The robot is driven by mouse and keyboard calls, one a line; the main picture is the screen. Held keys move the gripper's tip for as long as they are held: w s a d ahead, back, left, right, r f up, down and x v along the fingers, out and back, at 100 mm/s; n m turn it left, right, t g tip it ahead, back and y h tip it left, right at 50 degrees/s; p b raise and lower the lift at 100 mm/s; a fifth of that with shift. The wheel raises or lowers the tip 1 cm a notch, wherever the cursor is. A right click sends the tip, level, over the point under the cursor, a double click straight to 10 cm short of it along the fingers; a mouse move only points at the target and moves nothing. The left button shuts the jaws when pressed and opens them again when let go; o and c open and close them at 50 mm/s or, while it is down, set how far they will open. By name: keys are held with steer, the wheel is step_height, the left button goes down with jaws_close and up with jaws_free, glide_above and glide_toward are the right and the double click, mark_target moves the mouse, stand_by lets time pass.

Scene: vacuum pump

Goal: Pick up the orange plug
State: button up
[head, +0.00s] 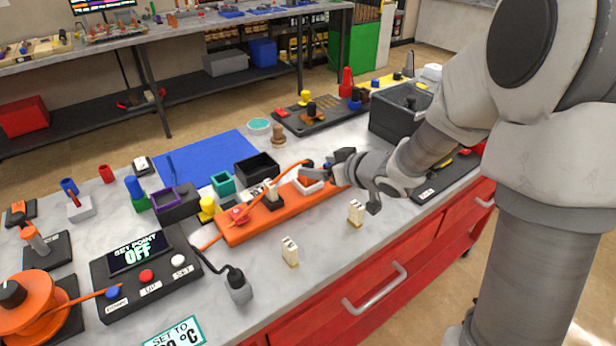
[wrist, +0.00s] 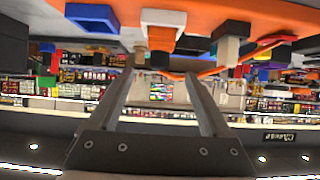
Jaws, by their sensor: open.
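My gripper (head: 316,174) is low over the right end of the orange board (head: 236,233), open. In the wrist view, which is upside down, the two fingers of my gripper (wrist: 160,68) stand apart. A small orange block (wrist: 162,38), seemingly the orange plug, shows between and just beyond the fingertips, against a white square piece (wrist: 163,17). The white square piece also shows in the head view (head: 308,187), beside my fingers. I cannot clearly make out the plug there. Contact with the fingers cannot be told.
An orange cable (head: 286,173) arches over the board close to my gripper. A black plug with white top (head: 271,196) stands on the board. A black box (head: 257,168) is behind it. Two pale blocks (head: 356,213) (head: 290,252) stand in front. A blue mat (head: 205,160) lies behind.

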mark_target(302, 162)
steer(key=b+x, duration=0.1)
steer(key=x, duration=0.7)
steer(key=shift+w+a+b, duration=0.25)
steer(key=shift+w+b, duration=0.05)
steer(key=shift+w, duration=0.1)
steer(key=shift+c, duration=0.3)
jaws_close()
